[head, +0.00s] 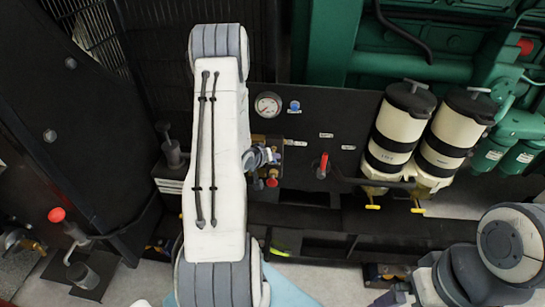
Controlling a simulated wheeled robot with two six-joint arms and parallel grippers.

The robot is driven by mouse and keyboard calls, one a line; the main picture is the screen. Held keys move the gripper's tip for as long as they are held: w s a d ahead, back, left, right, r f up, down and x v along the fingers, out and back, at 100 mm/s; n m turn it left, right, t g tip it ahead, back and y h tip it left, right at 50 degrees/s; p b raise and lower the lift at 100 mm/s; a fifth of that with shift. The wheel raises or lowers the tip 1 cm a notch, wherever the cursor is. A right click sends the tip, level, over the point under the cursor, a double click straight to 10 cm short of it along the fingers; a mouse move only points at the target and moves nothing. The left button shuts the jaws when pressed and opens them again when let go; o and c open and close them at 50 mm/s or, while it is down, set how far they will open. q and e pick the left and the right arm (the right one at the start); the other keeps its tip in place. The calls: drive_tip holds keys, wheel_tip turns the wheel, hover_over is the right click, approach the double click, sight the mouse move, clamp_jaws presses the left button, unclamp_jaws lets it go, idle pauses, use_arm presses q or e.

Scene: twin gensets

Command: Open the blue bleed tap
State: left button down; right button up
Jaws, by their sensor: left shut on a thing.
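My left arm reaches up across the dark panel (345,200), and its gripper (263,158) shows just right of the white arm link. This gripper is shut at a small brass valve group (262,140). The blue bleed tap (276,157) shows only as a small bluish bit at the fingertips, and the rest is hidden by the gripper and arm. My right arm is at the bottom right. Its gripper (396,295) is partly cut off by the lower edge, and its fingers are unclear.
A round gauge (268,105) and a blue round knob (295,106) sit above the valves. A red-handled valve (323,166) and a red knob (272,182) are close by. Two cream filter canisters (398,130) stand to the right, with yellow levers (373,207) below.

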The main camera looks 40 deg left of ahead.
idle(0.4)
use_arm(q)
drive_tip(key=c, duration=0.8)
unclamp_jaws()
drive_tip(key=shift+a, duration=0.1)
drive_tip(key=shift+c, duration=0.2)
drive_tip(key=v, duration=1)
drive_tip(key=shift+s+b, duration=0.2)
drive_tip(key=shift+b, duration=0.1)
drive_tip(key=shift+r, duration=0.1)
drive_tip(key=shift+w, duration=0.1)
